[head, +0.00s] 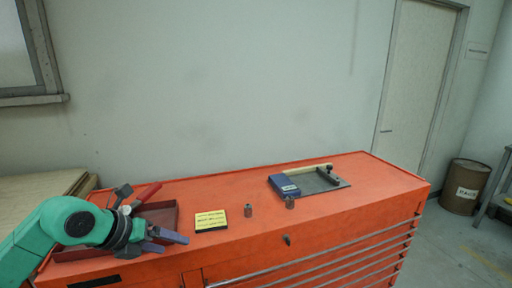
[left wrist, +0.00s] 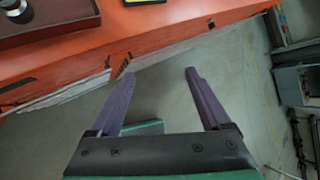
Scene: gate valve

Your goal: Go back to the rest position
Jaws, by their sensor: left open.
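My left gripper (head: 166,242) is at the front left edge of the orange cabinet (head: 340,215), its arm coming in from the left. In the left wrist view its two purple fingers (left wrist: 158,77) stand wide apart with nothing between them. They are over the floor in front of the cabinet, apart from anything on top. A dark red tray (head: 160,215) lies on the cabinet behind the gripper, partly hidden by it. The tray also shows in the left wrist view (left wrist: 60,28), with a round dark and silver part in it. My right gripper is not in view.
A blue box (head: 284,185) rests at a grey tray (head: 325,182) further right. A brown barrel (head: 466,187) stands on the floor right. The cabinet's right end is clear.

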